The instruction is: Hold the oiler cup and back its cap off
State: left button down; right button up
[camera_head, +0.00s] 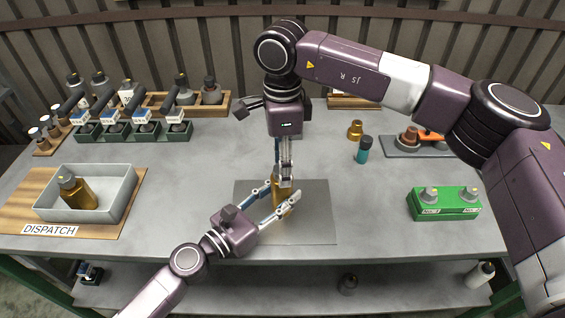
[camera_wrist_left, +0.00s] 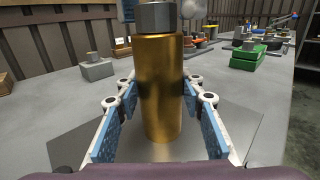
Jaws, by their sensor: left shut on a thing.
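The brass oiler cup (camera_head: 277,194) stands upright over the grey mat (camera_head: 315,225) at the front middle of the table. In the left wrist view the cup (camera_wrist_left: 161,90) is a golden cylinder with a grey faceted cap (camera_wrist_left: 156,16) on top, cut off by the picture's edge. My left gripper (camera_head: 280,203) comes in low from the left and is shut on the cup's body, one blue-padded finger on each side. My right gripper (camera_head: 287,178) points straight down over the cup's top. It hides the cap in the head view, and its finger gap is seen too edge-on to judge.
A grey tray (camera_head: 118,203) at the left, by the DISPATCH label, holds another capped brass cup (camera_head: 77,193). A green block (camera_head: 443,210) stands at the right. A teal bottle (camera_head: 362,155) and a small brass part (camera_head: 355,131) stand behind. Racks line the back left.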

jog(key=shift+r, duration=0.1)
notch_tip(320, 180, up, 12)
dwell(0.5)
pick_arm(q)
jog(key=c, duration=1.2)
grip_release()
jog(key=shift+a, duration=0.1)
